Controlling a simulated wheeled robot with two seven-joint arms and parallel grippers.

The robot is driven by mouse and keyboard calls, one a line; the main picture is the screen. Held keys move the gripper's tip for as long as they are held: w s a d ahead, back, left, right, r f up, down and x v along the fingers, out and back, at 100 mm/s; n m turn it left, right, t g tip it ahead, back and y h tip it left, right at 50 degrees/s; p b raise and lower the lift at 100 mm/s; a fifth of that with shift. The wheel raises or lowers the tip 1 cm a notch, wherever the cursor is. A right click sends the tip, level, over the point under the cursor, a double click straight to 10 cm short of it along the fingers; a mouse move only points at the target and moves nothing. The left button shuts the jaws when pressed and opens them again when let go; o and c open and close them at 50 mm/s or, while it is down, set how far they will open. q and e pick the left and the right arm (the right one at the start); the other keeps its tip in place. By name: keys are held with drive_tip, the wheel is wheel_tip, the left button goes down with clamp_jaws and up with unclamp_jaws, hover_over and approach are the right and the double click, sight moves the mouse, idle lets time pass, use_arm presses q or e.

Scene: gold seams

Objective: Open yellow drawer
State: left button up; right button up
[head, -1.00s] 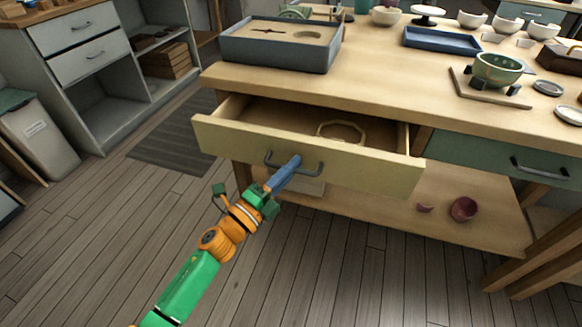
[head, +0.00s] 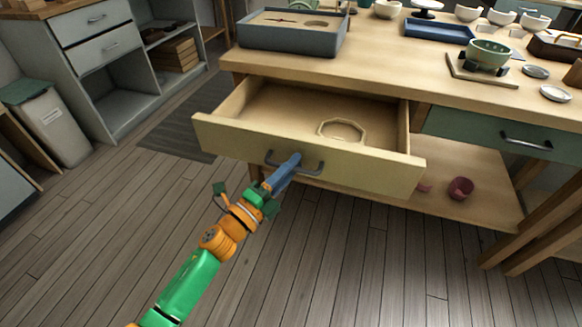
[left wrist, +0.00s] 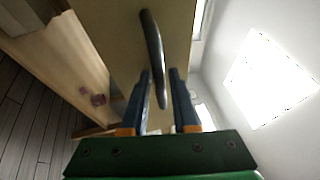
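The yellow drawer (head: 300,158) stands well out from under the wooden workbench, its inside showing from above. A pale polygonal ring (head: 342,130) lies in it. Its dark bar handle (head: 310,169) is on the front panel. My left gripper (head: 290,163) is at the left part of this handle, its blue fingers on either side of the bar. In the left wrist view, the handle (left wrist: 153,50) runs between the two fingers (left wrist: 161,75), with the drawer front beyond. My right gripper is not in view.
The workbench (head: 370,68) bears a grey-blue tray (head: 290,40), a blue tray (head: 438,34) and a green bowl (head: 489,54). A green drawer (head: 490,135) is shut at right. A reddish pot (head: 460,188) sits on the lower shelf. The floor (head: 330,270) in front is clear.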

use_arm(q)
drive_tip(key=shift+s+a, duration=0.1)
drive_tip(key=v, duration=0.7)
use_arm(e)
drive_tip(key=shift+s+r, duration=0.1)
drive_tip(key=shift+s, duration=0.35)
use_arm(q)
drive_tip(key=shift+f, duration=0.15)
